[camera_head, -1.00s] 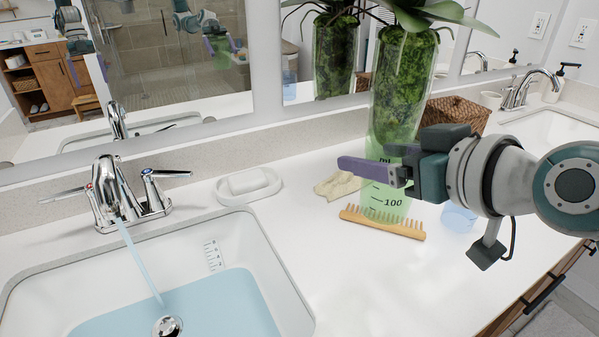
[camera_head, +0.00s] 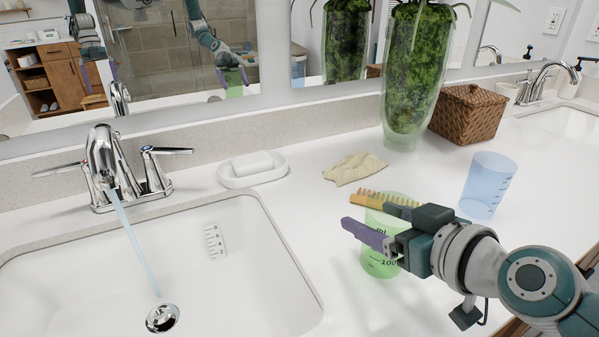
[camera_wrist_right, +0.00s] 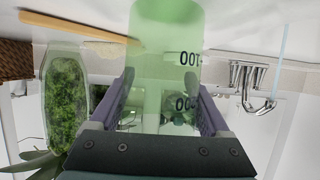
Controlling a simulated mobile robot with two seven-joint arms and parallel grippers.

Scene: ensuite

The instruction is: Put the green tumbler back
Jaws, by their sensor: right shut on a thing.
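The green tumbler (camera_head: 378,262) is see-through with dark measuring marks. My right gripper (camera_head: 372,222) is shut on it, its purple fingers on either side of the upper part. In the right wrist view the tumbler (camera_wrist_right: 166,60) fills the space between the fingers (camera_wrist_right: 160,108). In the head view it is over the counter, right of the near sink; I cannot tell whether its base touches the counter. My left gripper shows only as a small reflection in the mirror, too small to read.
A wooden comb (camera_head: 368,198) lies just behind the tumbler, with a beige cloth (camera_head: 355,168) beyond. A blue tumbler (camera_head: 488,184), plant vase (camera_head: 410,90) and wicker basket (camera_head: 468,112) stand on the right. A soap dish (camera_head: 252,170) sits behind the sink (camera_head: 200,270), where the faucet (camera_head: 110,165) runs.

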